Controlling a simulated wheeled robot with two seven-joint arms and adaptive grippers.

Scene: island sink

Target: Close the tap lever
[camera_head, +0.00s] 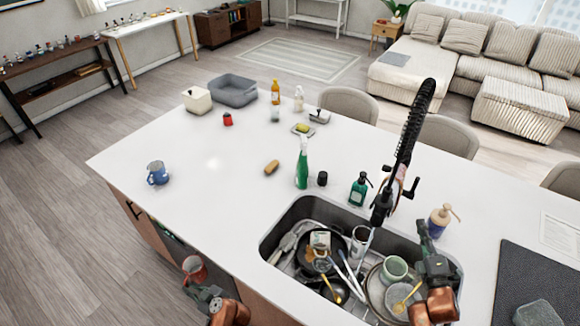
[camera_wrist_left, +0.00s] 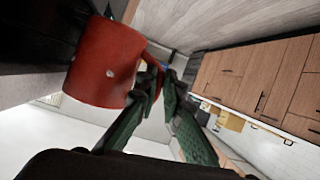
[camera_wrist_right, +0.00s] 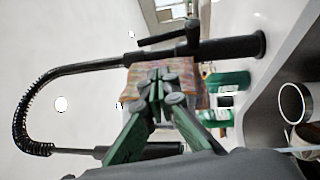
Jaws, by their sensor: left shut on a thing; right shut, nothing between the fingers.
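The black tap (camera_head: 381,205) with a coiled spring neck stands at the sink's back edge. Its lever (camera_head: 411,188) sticks out on the right side, and in the right wrist view the lever (camera_wrist_right: 160,41) lies beside the tap body (camera_wrist_right: 225,47). My right gripper (camera_head: 424,232) is over the sink, in front of the tap. In the right wrist view its fingers (camera_wrist_right: 160,87) are shut and empty, before a patterned cloth-like piece (camera_wrist_right: 140,75) by the tap. My left gripper (camera_head: 203,287) is shut on a red mug (camera_head: 194,268), with its handle between the fingers (camera_wrist_left: 160,78).
The sink (camera_head: 272,246) holds pans, plates, cups and cutlery. A green soap dispenser (camera_head: 359,189) stands left of the tap, and a pump bottle (camera_head: 439,219) stands right. A green spray bottle (camera_head: 302,166) stands further left. The counter's left part is mostly clear.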

